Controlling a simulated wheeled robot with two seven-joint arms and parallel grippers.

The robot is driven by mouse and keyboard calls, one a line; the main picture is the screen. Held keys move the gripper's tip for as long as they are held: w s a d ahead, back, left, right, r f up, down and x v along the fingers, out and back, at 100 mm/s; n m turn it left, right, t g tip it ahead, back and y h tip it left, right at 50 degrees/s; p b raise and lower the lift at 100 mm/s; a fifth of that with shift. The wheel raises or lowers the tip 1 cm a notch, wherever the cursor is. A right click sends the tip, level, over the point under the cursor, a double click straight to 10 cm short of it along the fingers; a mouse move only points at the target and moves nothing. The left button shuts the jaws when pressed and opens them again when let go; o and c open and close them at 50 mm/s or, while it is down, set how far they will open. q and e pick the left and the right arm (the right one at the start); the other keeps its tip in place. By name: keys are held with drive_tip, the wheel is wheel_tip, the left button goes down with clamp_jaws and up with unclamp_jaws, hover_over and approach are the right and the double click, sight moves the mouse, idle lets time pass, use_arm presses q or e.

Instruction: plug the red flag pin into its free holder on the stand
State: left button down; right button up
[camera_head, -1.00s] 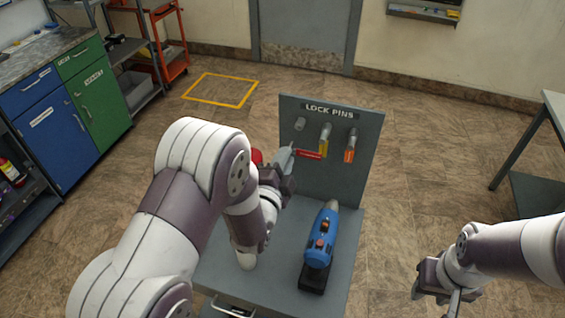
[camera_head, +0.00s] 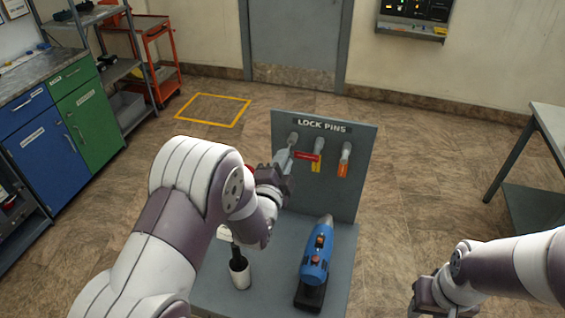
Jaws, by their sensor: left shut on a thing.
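The grey stand (camera_head: 350,195) has an upright panel labelled LOCK PINS with a row of three holders. The left holder (camera_head: 293,138) has no flag hanging from it. The middle holder has a pin with a yellow flag (camera_head: 316,165), and the right one a pin with an orange flag (camera_head: 343,170). My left gripper (camera_head: 284,162) is shut on the red flag pin, whose red flag (camera_head: 307,156) sticks out to the right. The pin's tip is just below the left holder; whether they touch is unclear. My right gripper (camera_head: 430,296) is at the bottom edge, its fingers cut off.
A blue tool (camera_head: 317,255) stands on a black base on the stand's shelf. The shelf's right edge (camera_head: 350,260) is clear.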

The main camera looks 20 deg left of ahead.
use_arm(q)
drive_tip(key=shift+b, duration=0.4)
idle(0.8)
drive_tip(key=shift+w+r+b, duration=0.1)
drive_tip(key=shift+w+b, duration=0.35)
drive_tip(key=shift+w, duration=0.15)
idle(0.4)
drive_tip(key=shift+s, duration=0.1)
idle(0.5)
